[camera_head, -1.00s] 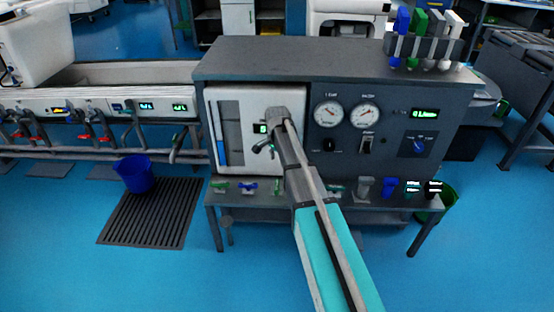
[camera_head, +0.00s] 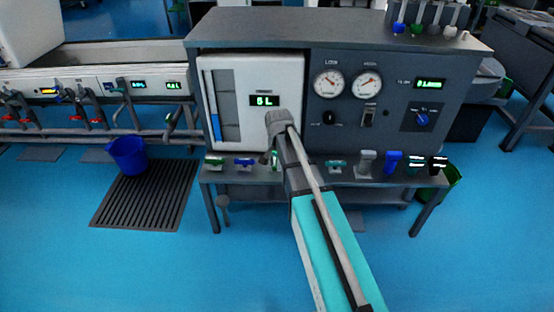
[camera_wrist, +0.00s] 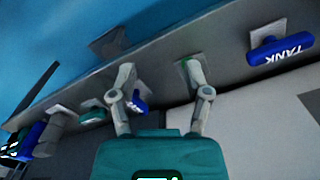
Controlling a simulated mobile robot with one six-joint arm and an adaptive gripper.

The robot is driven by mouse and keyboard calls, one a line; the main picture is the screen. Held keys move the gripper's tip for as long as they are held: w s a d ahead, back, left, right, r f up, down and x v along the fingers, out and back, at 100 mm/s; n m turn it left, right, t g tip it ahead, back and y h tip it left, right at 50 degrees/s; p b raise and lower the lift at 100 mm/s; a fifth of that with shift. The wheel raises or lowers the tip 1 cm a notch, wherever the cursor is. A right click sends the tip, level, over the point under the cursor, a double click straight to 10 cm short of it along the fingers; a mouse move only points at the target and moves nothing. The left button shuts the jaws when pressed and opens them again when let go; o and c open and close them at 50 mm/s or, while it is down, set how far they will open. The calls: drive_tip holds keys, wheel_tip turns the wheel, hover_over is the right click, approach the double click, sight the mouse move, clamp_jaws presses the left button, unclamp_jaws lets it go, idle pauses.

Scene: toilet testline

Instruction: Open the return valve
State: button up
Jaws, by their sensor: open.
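A row of small coloured valve handles lies along the front edge of the bench. A blue handle marked TANK (camera_wrist: 280,50) is at the right in the wrist view and left of my gripper in the head view (camera_head: 244,161). A narrow green handle (camera_wrist: 184,66) is beside my right finger. Another blue handle (camera_wrist: 138,102) shows between my fingers, nearer the left one; contact cannot be told. A green handle (camera_wrist: 93,112) is further left. No label reading "return" is legible. My gripper (camera_wrist: 158,74) is open, pointing down at the bench edge.
Behind the handles stands a panel with a white tank unit (camera_head: 288,80), two gauges (camera_head: 348,84) and switches. More handles, grey (camera_head: 367,161), blue (camera_head: 393,161) and black, lie to the right. A blue bucket (camera_head: 128,155) and floor grate (camera_head: 145,200) are at left. The floor in front is clear.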

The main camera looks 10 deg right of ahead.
drive_tip(key=s+a+f+n+b, duration=0.1)
drive_tip(key=s+f+n+b, duration=0.7)
drive_tip(key=s+f+b, duration=0.6)
drive_tip(key=s, duration=0.3)
drive_tip(key=shift+f, duration=0.25)
idle(0.4)
wheel_tip(320, 180, up, 55)
drive_tip(key=p, duration=5.5)
